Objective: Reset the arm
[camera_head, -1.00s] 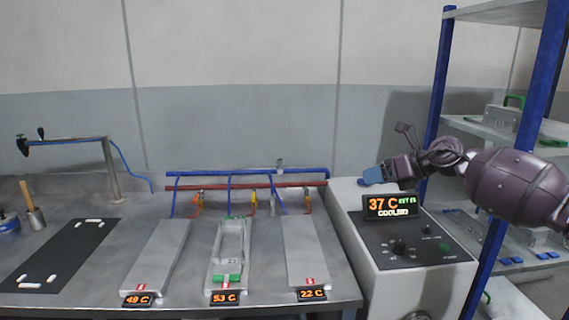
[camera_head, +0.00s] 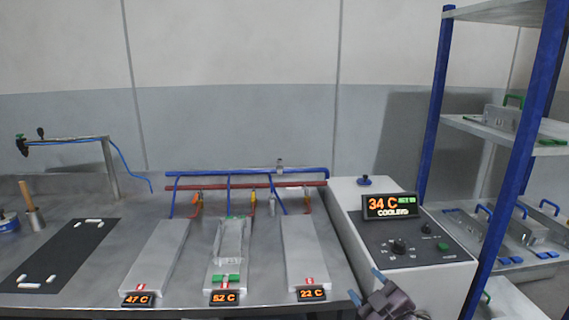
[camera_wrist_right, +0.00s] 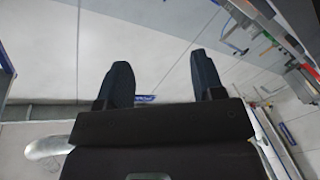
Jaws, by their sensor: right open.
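My right gripper (camera_head: 368,290) is low at the bottom edge of the head view, in front of the grey machine (camera_head: 425,280) with the dial panel. Its blue fingers point up and stand apart. In the right wrist view the gripper (camera_wrist_right: 160,85) is open, with nothing between its two dark fingers. The rest of my right arm is out of the head view. My left arm and gripper are not in view.
The machine's display (camera_head: 392,206) reads 34 C. The steel bench (camera_head: 80,290) carries a black mat, three plates and a mould on the middle plate (camera_head: 229,245). A blue-posted shelf (camera_head: 515,140) holds more moulds at right.

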